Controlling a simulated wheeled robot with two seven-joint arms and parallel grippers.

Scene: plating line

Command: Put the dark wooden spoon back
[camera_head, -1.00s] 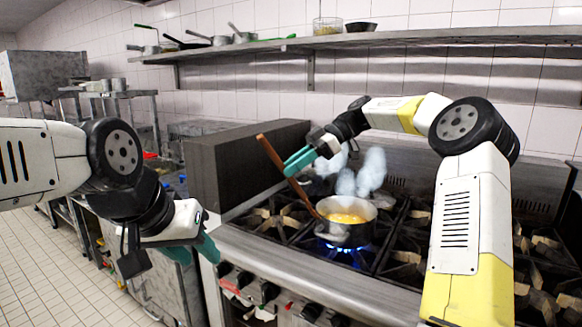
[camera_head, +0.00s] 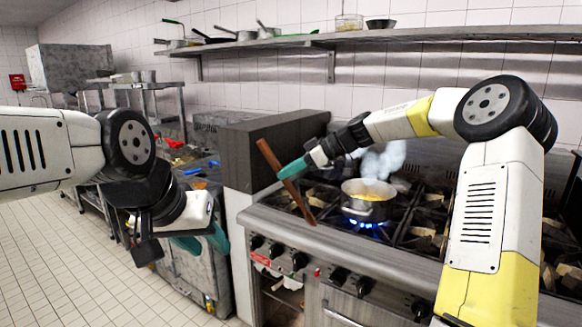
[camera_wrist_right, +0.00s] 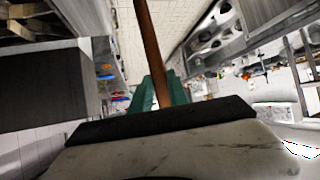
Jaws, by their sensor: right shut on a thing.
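The dark wooden spoon (camera_head: 287,182) is a long brown stick, tilted, with its upper end to the left and its lower end near the stove's front edge. My right gripper (camera_head: 291,169) is shut on it around its middle, above the left part of the stove. The spoon (camera_wrist_right: 150,50) also shows in the right wrist view, between the teal fingers (camera_wrist_right: 166,92) and running up out of the picture. My left gripper (camera_head: 203,240) hangs at the left with teal fingers in front of the worktop; its gap is not clear.
A steaming pot (camera_head: 368,204) with yellow contents stands over a blue flame on the stove (camera_head: 330,240). A dark upright panel (camera_head: 262,150) stands left of the burners. A worktop (camera_head: 208,172) with coloured items lies beyond my left gripper. A shelf (camera_head: 330,47) with pans runs above.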

